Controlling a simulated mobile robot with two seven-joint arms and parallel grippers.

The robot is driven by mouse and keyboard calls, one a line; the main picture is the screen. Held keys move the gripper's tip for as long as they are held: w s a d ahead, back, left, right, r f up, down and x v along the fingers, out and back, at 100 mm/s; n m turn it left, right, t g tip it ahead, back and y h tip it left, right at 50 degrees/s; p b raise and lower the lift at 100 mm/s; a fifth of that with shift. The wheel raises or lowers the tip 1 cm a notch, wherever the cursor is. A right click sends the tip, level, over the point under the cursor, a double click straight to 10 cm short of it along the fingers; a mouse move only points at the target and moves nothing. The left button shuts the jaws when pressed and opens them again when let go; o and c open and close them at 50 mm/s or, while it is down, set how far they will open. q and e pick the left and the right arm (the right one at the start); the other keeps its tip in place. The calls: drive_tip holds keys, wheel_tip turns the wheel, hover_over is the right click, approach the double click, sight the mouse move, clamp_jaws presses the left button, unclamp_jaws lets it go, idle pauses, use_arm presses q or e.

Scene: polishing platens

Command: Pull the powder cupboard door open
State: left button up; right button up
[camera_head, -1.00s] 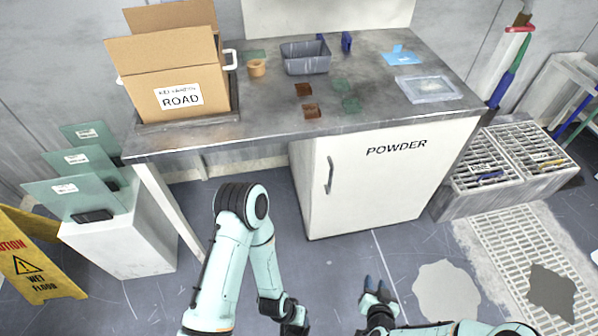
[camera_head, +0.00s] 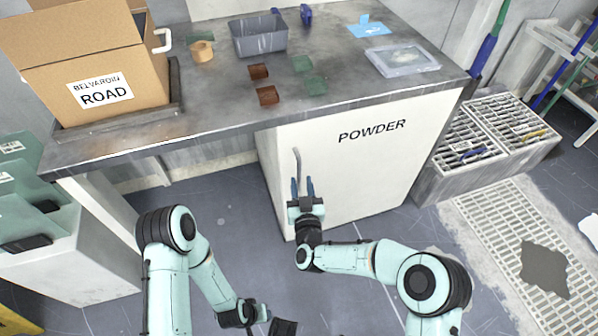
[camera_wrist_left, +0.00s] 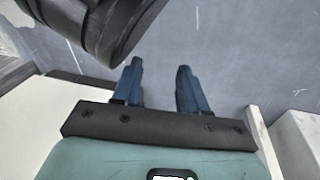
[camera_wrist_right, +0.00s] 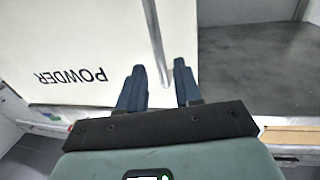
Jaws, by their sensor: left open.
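The white powder cupboard (camera_head: 350,165) stands under the bench, its door marked POWDER and closed. A vertical grey bar handle (camera_head: 297,163) is near the door's left edge. My right gripper (camera_head: 303,183) is open, its blue fingers pointing at the handle's lower part. In the right wrist view the handle (camera_wrist_right: 155,40) appears between the two fingertips (camera_wrist_right: 159,67); I cannot tell whether they touch it. My left gripper (camera_wrist_left: 157,68) is open and empty over the floor; in the head view its hand is low at the bottom edge, its fingers not clear.
A metal bench (camera_head: 215,105) above the cupboard bears a cardboard box (camera_head: 85,55), a grey bin (camera_head: 258,42) and small coloured plates. A slotted rack (camera_head: 490,140) stands right of the cupboard. The floor before the door is clear.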

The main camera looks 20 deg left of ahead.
sight(300, 173)
use_arm(q)
drive_tip(key=shift+s+a+f+g+b, duration=0.2)
drive_tip(key=shift+s+f+g+b, duration=0.35)
drive_tip(key=shift+s+f, duration=0.8)
use_arm(e)
drive_tip(key=shift+x, duration=2.8)
use_arm(q)
drive_tip(key=shift+s+r, duration=0.1)
use_arm(e)
drive_tip(key=shift+c, duration=0.3)
clamp_jaws()
